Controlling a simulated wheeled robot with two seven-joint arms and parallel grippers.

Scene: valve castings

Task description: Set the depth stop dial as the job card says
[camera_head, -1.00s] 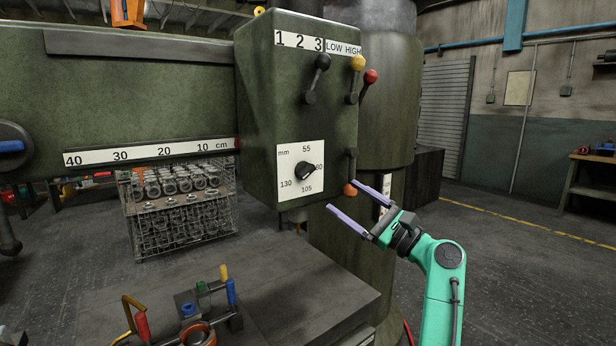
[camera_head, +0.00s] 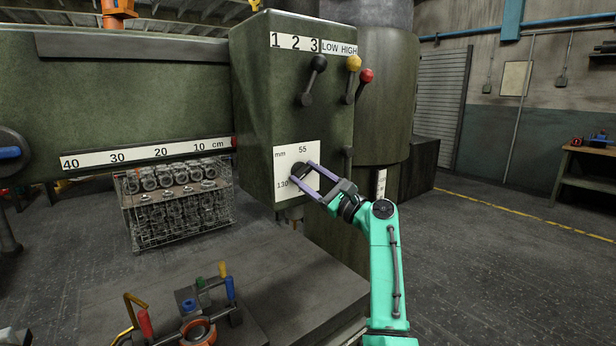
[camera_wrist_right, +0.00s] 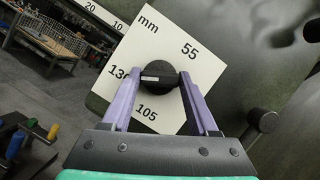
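The depth stop dial (camera_head: 299,168) is a black knob on a white plate (camera_head: 283,157) marked mm, on the front of the green drill head. It also shows in the right wrist view (camera_wrist_right: 155,92), where 55, 105 and 130 are readable. The 80 is hidden by a finger. A white mark shows on the knob's left half there. My right gripper (camera_head: 304,173) has its two purple fingers on either side of the knob; whether they press on it is unclear. My left gripper is not in view. No job card is readable.
Levers with black (camera_head: 318,63), yellow (camera_head: 353,63) and red (camera_head: 366,76) balls stand above the dial. Another lever (camera_wrist_right: 265,121) is close to the right of my fingers. A clamp fixture (camera_head: 197,331) sits on the table below. A wire basket of castings (camera_head: 180,222) stands behind.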

